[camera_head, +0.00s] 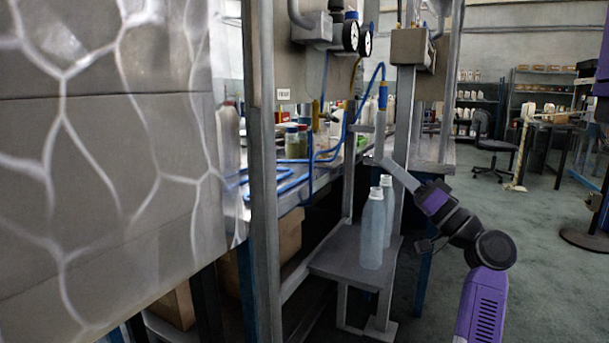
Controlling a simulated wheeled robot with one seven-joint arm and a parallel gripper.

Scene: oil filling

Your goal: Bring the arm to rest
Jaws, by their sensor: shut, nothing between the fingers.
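My purple and black arm (465,225) reaches up and left from the lower right. My gripper (424,192) is at its far end, shut and empty. It is right of two pale, capped bottles, the front one (372,235) and the rear one (388,205). Both stand upright on a small grey shelf (335,262). A light grey bar (400,174) lies in line with my gripper. I cannot tell whether they touch.
A grey post (262,180) and a large patterned panel (110,160) fill the left. A cluttered workbench (285,200) stands behind the shelf. An office chair (495,150) is at the back right.

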